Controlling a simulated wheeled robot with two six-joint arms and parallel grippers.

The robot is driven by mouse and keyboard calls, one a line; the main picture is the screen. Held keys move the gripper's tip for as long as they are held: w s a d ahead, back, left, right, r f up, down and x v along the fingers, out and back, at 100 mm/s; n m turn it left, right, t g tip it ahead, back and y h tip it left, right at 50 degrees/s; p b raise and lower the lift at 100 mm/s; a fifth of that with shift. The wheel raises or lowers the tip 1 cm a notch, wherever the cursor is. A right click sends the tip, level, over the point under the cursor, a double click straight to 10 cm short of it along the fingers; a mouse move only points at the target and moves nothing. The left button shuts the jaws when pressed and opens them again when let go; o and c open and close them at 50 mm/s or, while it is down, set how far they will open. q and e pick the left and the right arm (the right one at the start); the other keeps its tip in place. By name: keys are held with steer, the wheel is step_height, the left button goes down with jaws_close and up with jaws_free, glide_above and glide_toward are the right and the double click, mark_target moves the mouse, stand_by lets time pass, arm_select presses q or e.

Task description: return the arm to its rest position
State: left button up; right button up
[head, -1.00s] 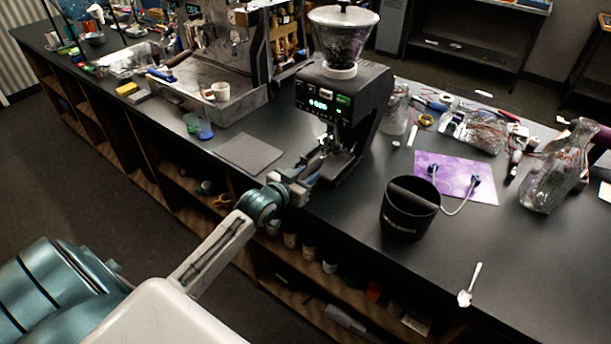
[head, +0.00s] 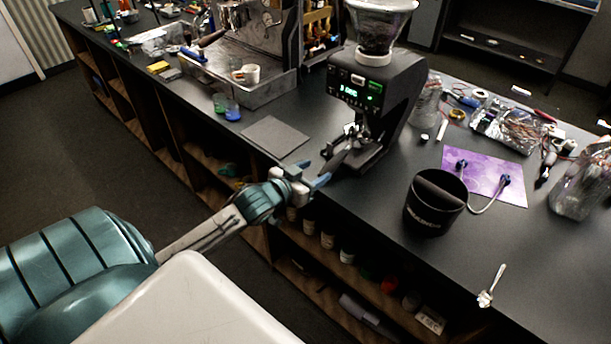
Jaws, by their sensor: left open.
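My left arm comes in from the left, and its gripper (head: 316,172) is at the front edge of the counter, just in front of the black coffee grinder (head: 388,92). Its blue fingers are apart and nothing shows between them. A dark handle (head: 335,161) sticks out from under the grinder's spout toward the gripper; a small gap seems to lie between them. What the handle belongs to is partly hidden in the grinder's shade. My right gripper is not in view.
A dark mat (head: 275,137) lies left of the gripper, beyond it the espresso machine (head: 250,55). A black knock box (head: 435,203), purple mat (head: 484,176), spoon (head: 491,286) and glass jug (head: 582,184) stand or lie to the right. Open shelves (head: 330,262) run below the counter edge.

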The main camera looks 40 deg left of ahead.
arm_select(q)
steer(key=shift+v, duration=1.5)
steer(key=s+d+f+g+y, duration=0.1)
steer(key=s+d+f+g, duration=0.25)
steer(key=s, duration=0.45)
steer(key=s+d+f+g, duration=0.3)
steer(key=s+f+g, duration=0.1)
steer(key=s, duration=0.4)
steer(key=s+d+f+g+y, duration=0.1)
steer(key=s+d+f+g, duration=0.25)
steer(key=s, duration=0.45)
steer(key=a+f+g, duration=0.2)
steer(key=a+f, duration=0.1)
steer(key=f, duration=2.8)
steer(key=s+a+f+g, duration=0.1)
steer(key=s+f, duration=1.8)
steer(key=shift+a+f+n, duration=0.15)
steer(key=shift+f+n, duration=0.15)
steer(key=shift+f, duration=0.1)
